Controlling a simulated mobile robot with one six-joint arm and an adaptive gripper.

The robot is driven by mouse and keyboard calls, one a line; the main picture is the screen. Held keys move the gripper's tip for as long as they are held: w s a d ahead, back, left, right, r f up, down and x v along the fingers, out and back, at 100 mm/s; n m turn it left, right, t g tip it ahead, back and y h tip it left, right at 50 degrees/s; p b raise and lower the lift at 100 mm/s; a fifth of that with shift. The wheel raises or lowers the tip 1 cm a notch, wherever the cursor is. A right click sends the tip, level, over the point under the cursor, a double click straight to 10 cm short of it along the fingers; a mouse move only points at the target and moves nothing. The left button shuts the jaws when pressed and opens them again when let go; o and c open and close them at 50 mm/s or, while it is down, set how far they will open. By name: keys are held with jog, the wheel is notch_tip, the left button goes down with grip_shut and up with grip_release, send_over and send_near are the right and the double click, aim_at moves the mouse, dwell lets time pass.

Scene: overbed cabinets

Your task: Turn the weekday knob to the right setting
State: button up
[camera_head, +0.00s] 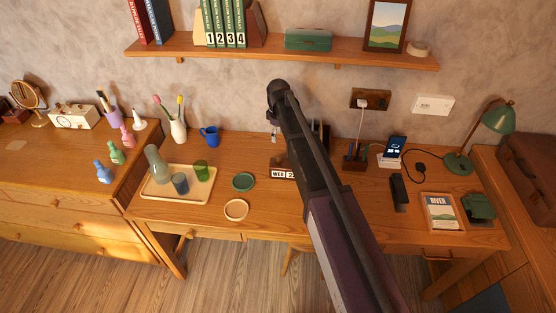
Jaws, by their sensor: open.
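A wooden desk calendar (283,173) stands on the middle of the desk. Its white tiles read "WED" and the start of a number, "2". My arm covers its right side, and I cannot make out a weekday knob. My arm reaches in from the lower right, over the desk and past the calendar. My gripper (275,118) is at the arm's far end, above and behind the calendar, near the wall. It is small and partly hidden, and appears open and apart from the calendar.
Left of the calendar are a green round lid (243,181), a wooden ring (236,209) and a tray (150,194) with glasses. A shelf (280,50) hangs above.

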aim_at(278, 159)
jog(key=shift+f+b, duration=6.3)
jog(key=shift+f, duration=0.2)
grip_shut()
jog(key=shift+a, duration=0.25)
jog(key=shift+d, duration=0.25)
